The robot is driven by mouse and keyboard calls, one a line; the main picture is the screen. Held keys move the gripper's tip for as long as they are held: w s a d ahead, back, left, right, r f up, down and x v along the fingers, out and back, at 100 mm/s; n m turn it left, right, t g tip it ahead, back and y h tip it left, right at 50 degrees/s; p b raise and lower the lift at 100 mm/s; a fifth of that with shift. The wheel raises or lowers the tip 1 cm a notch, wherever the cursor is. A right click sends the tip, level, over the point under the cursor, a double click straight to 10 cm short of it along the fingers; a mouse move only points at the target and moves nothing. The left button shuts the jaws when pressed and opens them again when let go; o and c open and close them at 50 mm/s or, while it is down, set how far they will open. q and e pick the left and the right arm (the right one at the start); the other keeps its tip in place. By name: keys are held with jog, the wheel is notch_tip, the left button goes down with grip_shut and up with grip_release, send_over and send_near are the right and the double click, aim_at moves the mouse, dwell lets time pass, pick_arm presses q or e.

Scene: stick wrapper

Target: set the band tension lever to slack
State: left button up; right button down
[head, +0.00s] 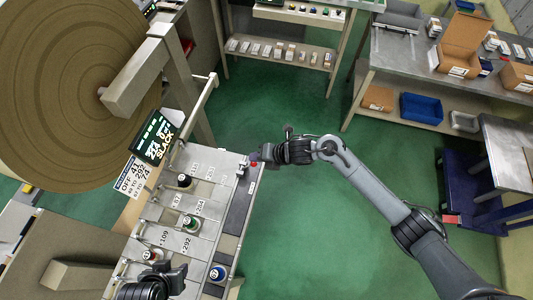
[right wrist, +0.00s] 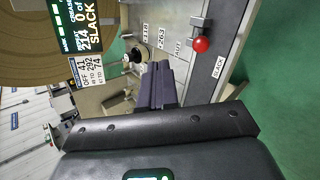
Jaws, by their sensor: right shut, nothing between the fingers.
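The band tension lever is a short lever with a red ball knob (right wrist: 201,44) on a grey metal block at the panel's edge. The knob also shows in the head view (head: 253,164), at the panel's far right corner. A small label (right wrist: 218,66), apparently reading SLACK, lies beside it. The dark display (head: 157,137) shows the word SLACK. My right gripper (head: 262,154) is shut and empty close to the knob; in the right wrist view its fingers (right wrist: 160,84) are apart from the knob. My left gripper (head: 168,279) is at the bottom left over the panel; its jaw opening is unclear.
The sloped panel carries black, green and blue knobs (head: 190,222) and numbered labels. A large brown roll (head: 70,80) stands at the left. A bench (head: 420,75) with boxes and a blue cart (head: 475,190) stand at the right. Green floor is clear between.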

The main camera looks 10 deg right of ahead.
jog(key=shift+v, duration=2.75)
jog(key=shift+a+r, duration=0.1)
jog(key=shift+r, duration=0.05)
